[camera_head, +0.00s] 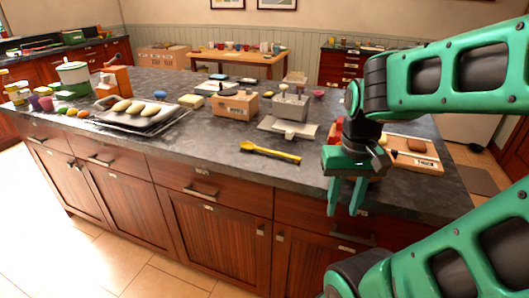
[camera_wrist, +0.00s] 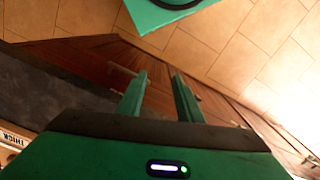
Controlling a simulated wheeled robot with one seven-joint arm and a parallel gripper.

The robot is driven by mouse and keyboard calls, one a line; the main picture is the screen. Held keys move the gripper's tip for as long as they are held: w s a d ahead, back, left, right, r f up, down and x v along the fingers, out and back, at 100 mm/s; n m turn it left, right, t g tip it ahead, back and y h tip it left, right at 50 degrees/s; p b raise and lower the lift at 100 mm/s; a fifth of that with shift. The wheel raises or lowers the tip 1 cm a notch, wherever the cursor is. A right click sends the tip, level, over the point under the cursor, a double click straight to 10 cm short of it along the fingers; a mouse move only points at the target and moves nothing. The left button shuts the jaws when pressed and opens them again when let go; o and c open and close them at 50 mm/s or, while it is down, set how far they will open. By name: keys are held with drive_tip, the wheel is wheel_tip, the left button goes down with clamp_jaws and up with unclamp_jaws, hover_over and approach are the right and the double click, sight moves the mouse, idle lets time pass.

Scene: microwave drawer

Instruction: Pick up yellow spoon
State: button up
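The yellow spoon (camera_head: 270,152) lies flat on the dark stone counter (camera_head: 225,160), near its front edge. Its bowl points left and its handle points right. My green gripper (camera_head: 345,212) hangs to the right of the spoon and lower in the picture, in front of the counter's front edge. Its two fingers point down and are apart, with nothing seen between them. In the wrist view the fingers (camera_wrist: 155,85) are also apart, over the cabinet front and tiled floor. The spoon does not show in the wrist view.
Behind the spoon stand a grey metal container (camera_head: 291,108) and a wooden box (camera_head: 235,105). A tray of loaves (camera_head: 140,112) lies to the left. A wooden board (camera_head: 412,155) lies right of my gripper. The counter left of the spoon is fairly clear.

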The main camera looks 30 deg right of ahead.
drive_tip(key=n+t+y, duration=0.3)
drive_tip(key=n+t, duration=0.1)
drive_tip(key=n, duration=0.9)
approach(279, 152)
drive_tip(key=x, duration=0.8)
drive_tip(key=shift+h, duration=0.3)
clamp_jaws()
